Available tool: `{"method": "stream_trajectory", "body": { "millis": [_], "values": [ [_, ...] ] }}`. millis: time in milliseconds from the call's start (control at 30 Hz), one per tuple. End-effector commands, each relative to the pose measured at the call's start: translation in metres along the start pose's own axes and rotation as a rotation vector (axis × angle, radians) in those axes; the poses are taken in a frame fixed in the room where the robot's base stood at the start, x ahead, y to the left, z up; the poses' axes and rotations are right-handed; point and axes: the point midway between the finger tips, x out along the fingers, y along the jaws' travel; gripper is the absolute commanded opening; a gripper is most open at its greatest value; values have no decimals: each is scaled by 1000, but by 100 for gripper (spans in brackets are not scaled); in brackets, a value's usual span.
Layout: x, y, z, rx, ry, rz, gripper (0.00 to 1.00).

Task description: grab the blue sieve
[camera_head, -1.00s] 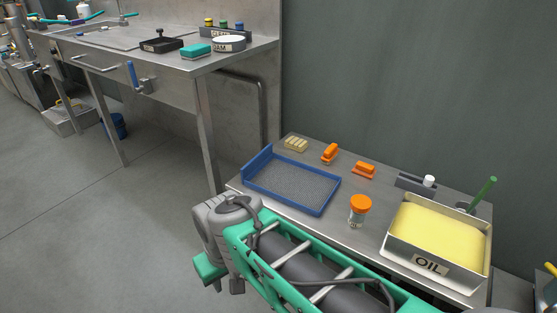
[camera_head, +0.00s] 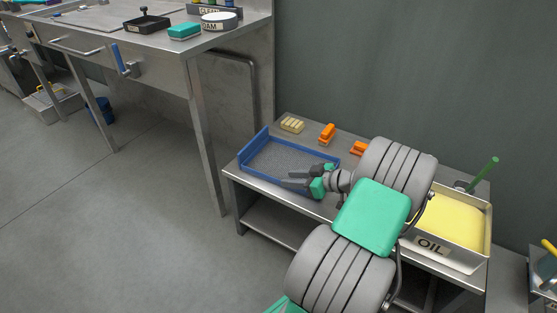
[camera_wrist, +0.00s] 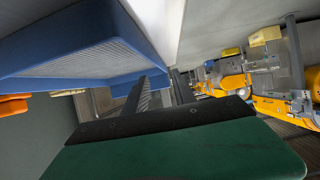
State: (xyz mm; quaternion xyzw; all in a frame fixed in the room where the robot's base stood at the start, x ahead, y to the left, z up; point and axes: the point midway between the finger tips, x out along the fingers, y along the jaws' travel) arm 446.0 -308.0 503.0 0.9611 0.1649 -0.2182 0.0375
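The blue sieve (camera_head: 262,172) is a tray with a blue rim and a grey mesh floor, lying on the left part of the low metal table. My gripper (camera_head: 292,179) is at its near right side, fingers pointing left. In the head view the fingers overlap the near rim and part of the mesh; I cannot tell whether they touch it. In the wrist view the sieve (camera_wrist: 75,45) fills the upper left, and my gripper's two dark fingers (camera_wrist: 160,85) stand apart. The left finger crosses in front of the sieve's lower edge. My gripper is open.
The low table (camera_head: 232,168) also holds a pale yellow block (camera_head: 292,124), orange objects (camera_head: 327,133) and a metal OIL tray (camera_head: 462,262) with yellow content. A dark wall stands behind. A steel counter (camera_head: 165,55) is at the upper left. The floor in front is clear.

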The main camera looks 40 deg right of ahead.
Motion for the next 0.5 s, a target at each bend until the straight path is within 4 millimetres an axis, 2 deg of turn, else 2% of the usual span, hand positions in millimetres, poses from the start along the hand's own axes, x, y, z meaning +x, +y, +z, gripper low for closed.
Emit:
{"method": "stream_trajectory", "body": {
  "millis": [333,500],
  "values": [
    [59,0,7,-4,-2,-5,31],
    [75,0,2,-3,-2,-3,31]
  ]
}}
